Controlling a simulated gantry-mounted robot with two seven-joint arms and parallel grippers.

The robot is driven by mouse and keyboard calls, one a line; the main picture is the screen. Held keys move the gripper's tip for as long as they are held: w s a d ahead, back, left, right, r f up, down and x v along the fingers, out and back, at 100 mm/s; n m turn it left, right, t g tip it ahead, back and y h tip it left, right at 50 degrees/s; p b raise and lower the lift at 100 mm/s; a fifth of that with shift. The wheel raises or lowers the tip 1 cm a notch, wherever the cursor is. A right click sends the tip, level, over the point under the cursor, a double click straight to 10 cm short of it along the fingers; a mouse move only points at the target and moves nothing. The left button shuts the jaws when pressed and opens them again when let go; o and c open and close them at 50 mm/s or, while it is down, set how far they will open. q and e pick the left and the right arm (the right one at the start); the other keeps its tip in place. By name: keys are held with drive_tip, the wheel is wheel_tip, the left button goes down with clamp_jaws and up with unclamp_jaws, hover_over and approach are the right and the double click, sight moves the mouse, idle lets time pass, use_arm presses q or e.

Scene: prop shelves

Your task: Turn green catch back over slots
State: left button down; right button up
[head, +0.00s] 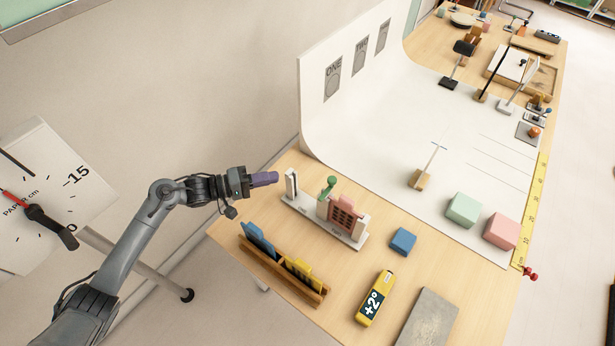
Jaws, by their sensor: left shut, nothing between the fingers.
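The green catch (328,186) stands on a white base (312,217) near the table's left side, between a white upright block (291,183) and a pink grid-faced piece (342,214). I cannot tell exactly how the catch is turned or whether it covers any slot. My left gripper (268,178) comes in from the left with its purple fingers shut and empty. It is left of the white upright block and, in the picture, apart from the green catch. My right gripper is not in view.
A wooden rack (282,277) with blue and yellow pieces stands in front of the base. A blue block (403,241), a yellow +2° device (374,298) and a grey slab (428,318) lie to the right. A white curved backdrop (350,137) rises behind.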

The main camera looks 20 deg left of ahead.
use_arm(q)
drive_tip(key=s+d+x, duration=0.2)
drive_tip(key=x, duration=1)
drive_tip(key=shift+w+d+b, duration=0.2)
drive_tip(key=shift+d+b, duration=0.1)
drive_tip(key=shift+f, duration=0.15)
